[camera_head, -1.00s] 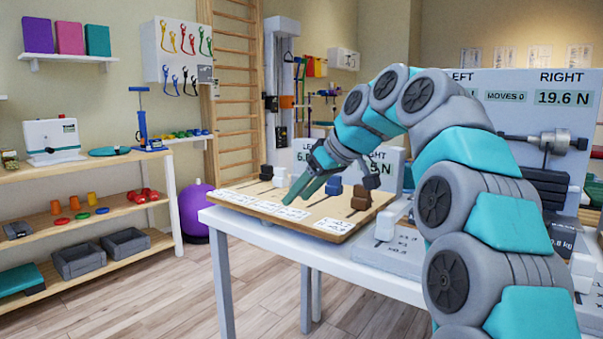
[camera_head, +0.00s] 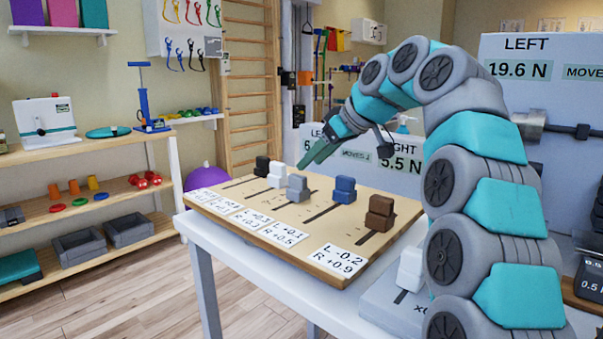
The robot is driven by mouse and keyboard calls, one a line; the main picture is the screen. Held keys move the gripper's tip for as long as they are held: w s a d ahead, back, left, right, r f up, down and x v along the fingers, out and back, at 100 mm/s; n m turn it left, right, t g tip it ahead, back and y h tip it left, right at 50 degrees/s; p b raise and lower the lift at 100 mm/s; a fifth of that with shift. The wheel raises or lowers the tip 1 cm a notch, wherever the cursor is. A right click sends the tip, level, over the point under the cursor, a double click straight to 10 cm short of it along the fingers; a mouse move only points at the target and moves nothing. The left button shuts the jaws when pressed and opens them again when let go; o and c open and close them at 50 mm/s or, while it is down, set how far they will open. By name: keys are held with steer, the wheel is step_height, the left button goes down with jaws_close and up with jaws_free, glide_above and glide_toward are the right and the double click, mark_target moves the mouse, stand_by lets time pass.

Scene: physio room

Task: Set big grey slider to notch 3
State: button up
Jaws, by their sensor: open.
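A wooden slider board (camera_head: 225,205) lies on the white table. A grey two-block slider knob (camera_head: 297,188) stands in the middle of the row, on a dark slot. A black knob (camera_head: 262,166) and a white knob (camera_head: 277,174) are to its left; a blue knob (camera_head: 344,189) and a brown knob (camera_head: 379,213) are to its right. I cannot read notch marks along the grey slot. My gripper (camera_head: 316,154) is open, with teal fingers, above and behind the grey knob in the picture. It looks apart from the knobs; its fingers overlap in this view.
A display panel (camera_head: 404,184) stands behind the board, partly hidden by my arm. A white block (camera_head: 410,268) sits on a grey panel (camera_head: 383,303) at the right. A larger LEFT display (camera_head: 510,105) stands behind my arm. Shelves (camera_head: 60,215) are at the left.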

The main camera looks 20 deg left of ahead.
mark_target(298, 175)
steer(key=x, duration=0.7)
steer(key=shift+f, duration=0.1)
steer(key=shift+c, duration=0.3)
jaws_close()
stand_by(0.9)
